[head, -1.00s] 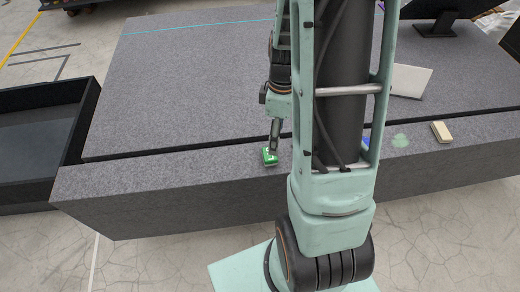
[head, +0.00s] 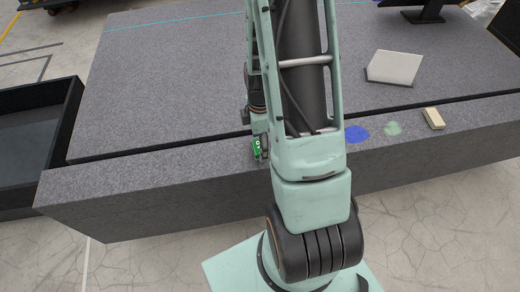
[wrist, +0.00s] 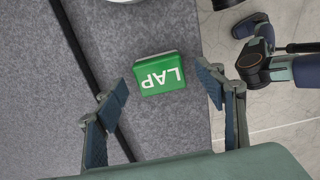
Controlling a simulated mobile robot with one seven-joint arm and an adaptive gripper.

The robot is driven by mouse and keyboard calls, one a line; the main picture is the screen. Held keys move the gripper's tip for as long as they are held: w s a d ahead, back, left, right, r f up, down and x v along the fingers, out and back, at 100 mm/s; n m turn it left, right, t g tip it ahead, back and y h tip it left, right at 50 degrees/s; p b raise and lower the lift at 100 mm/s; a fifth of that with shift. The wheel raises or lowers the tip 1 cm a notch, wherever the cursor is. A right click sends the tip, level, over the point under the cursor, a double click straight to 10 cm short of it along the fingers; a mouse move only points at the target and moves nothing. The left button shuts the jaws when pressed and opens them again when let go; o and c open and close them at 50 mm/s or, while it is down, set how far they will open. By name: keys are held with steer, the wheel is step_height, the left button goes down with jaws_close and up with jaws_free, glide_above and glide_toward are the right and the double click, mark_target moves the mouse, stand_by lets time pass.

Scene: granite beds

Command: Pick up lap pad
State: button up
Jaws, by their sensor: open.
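The lap pad is a small green block with white LAP lettering. It lies on the grey granite front ledge in the head view (head: 256,147), partly hidden by my arm. In the wrist view the lap pad (wrist: 165,73) lies between my two fingers, slightly beyond the tips, its lettering upside down. My gripper (wrist: 162,88) is open and empty, with a finger on each side of the pad and a gap on both sides. In the head view my gripper is mostly hidden behind my arm.
A dark groove (wrist: 85,65) runs behind the ledge. A dark open bin (head: 40,90) stands left.

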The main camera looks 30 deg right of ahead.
step_height(320, 180, down, 2)
steer(key=shift+f, duration=0.1)
steer(key=c, duration=1)
